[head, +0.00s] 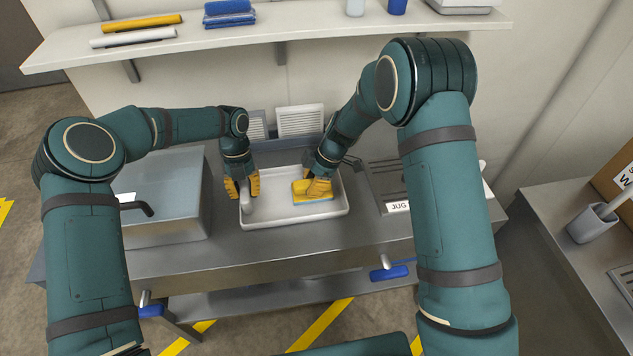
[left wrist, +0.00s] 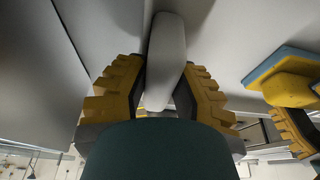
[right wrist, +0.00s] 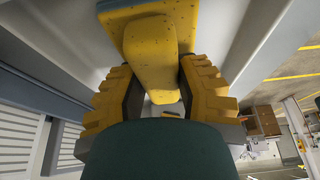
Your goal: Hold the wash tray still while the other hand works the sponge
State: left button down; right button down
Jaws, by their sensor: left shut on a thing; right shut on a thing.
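The white wash tray (head: 318,215) lies flat on the steel bench. My left gripper (head: 243,190) is at the tray's left end, shut on its pale rounded handle, which shows between the fingers in the left wrist view (left wrist: 166,55). The sponge (head: 301,192), yellow on top with a blue layer below, is in the right half of the tray. My right gripper (head: 318,187) is shut on the sponge's raised yellow grip, which fills the middle of the right wrist view (right wrist: 150,48). Whether the sponge touches the tray floor cannot be told.
A steel sink box (head: 165,215) with a dark tap stands left of the tray. A grey rack (head: 382,185) labelled "JUG" is on the right. White louvred panels (head: 298,121) stand behind. A shelf (head: 300,32) runs above. A side bench holds a grey cup (head: 588,226).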

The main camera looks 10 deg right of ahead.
aim_at(301, 183)
pick_arm(q)
jog(key=shift+f, duration=0.1)
pick_arm(e)
jog(key=shift+a, duration=1)
notch_tip(301, 183, up, 2)
jog(key=shift+r, duration=3.15)
pick_arm(q)
jog(key=c, duration=0.5)
grip_release()
jog(key=shift+r+p, duration=2.45)
jog(key=shift+r, duration=1.65)
pick_arm(e)
notch_tip(301, 183, up, 5)
jog(key=shift+f, duration=0.15)
